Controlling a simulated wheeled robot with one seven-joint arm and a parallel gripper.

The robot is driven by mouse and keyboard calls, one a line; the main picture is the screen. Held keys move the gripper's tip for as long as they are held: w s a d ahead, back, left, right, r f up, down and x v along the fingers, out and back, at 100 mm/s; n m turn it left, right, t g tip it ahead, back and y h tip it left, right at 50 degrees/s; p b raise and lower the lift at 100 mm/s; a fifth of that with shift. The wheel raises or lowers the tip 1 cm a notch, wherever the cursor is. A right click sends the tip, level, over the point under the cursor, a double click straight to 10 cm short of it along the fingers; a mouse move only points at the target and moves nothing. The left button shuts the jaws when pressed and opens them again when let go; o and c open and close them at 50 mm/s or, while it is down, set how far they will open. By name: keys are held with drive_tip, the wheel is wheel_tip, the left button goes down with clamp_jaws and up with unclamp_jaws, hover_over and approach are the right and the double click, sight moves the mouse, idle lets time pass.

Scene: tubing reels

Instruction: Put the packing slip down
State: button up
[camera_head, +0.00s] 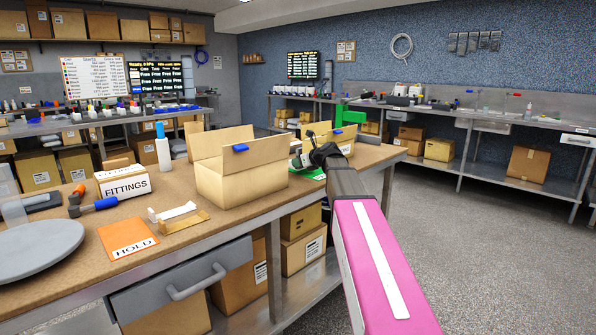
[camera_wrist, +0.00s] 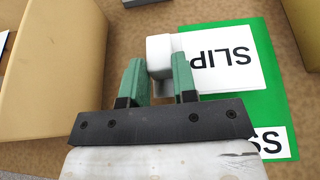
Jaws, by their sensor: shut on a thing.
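The packing slip (camera_wrist: 240,82) is a white card marked SLIP, upside down in the wrist view. A white block (camera_wrist: 160,50) at its left edge sits between my green fingers. My gripper (camera_wrist: 158,72) is shut on this block, so it has hold of the slip; it also shows in the head view (camera_head: 306,161). The slip overlaps a green mat (camera_wrist: 275,105), whose white label shows the letters SS. The mat's edge shows in the head view (camera_head: 315,174). I cannot tell whether the slip touches the mat or is just above it.
An open cardboard box (camera_head: 240,182) stands left of my gripper, another open box (camera_head: 344,146) behind it. An orange HOLD card (camera_head: 127,238), a FITTINGS box (camera_head: 124,181) and a grey disc (camera_head: 35,248) are further left on the bench.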

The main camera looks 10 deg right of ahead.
drive_tip(key=shift+f, duration=1.6)
drive_tip(key=o, duration=0.9)
drive_tip(key=shift+f, duration=0.1)
